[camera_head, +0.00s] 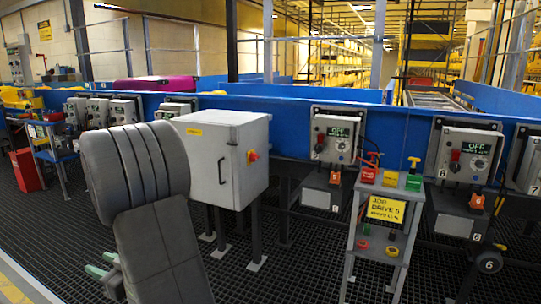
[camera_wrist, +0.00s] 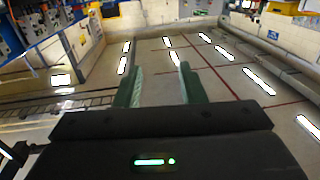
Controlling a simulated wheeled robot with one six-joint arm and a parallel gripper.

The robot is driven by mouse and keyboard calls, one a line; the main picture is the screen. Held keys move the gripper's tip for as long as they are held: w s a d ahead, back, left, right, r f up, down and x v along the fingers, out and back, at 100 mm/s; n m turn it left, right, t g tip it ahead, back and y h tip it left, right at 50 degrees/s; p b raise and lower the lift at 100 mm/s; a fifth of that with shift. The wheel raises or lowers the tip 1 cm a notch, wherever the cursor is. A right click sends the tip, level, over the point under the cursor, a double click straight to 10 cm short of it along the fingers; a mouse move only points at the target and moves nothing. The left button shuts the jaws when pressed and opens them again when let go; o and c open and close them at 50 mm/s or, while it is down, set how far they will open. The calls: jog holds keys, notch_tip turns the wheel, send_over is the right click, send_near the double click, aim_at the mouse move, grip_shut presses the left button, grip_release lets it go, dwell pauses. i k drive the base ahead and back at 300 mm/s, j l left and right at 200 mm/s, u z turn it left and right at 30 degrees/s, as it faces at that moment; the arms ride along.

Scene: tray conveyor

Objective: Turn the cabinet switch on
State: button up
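A grey cabinet (camera_head: 212,165) stands on legs left of centre in the head view. I cannot read the switch's position clearly. My gripper (camera_head: 101,264) shows only in part at the lower left, behind my arm, well below and left of the cabinet. In the wrist view my gripper (camera_wrist: 162,72) has its two green fingers apart with nothing between them. The wrist view points at the floor and far walls, and the cabinet is not recognisable in it.
A blue conveyor (camera_head: 393,130) runs behind the cabinet. Control boxes (camera_head: 336,137) reading OFF hang on it. A grey stand (camera_head: 385,215) with coloured tags and a yellow sign stands right of the cabinet. A red bin (camera_head: 26,170) is far left.

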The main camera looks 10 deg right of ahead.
aim_at(252, 157)
jog(key=i+l+z, duration=0.2)
jog(key=i+l, duration=1.9)
jog(key=l, duration=0.1)
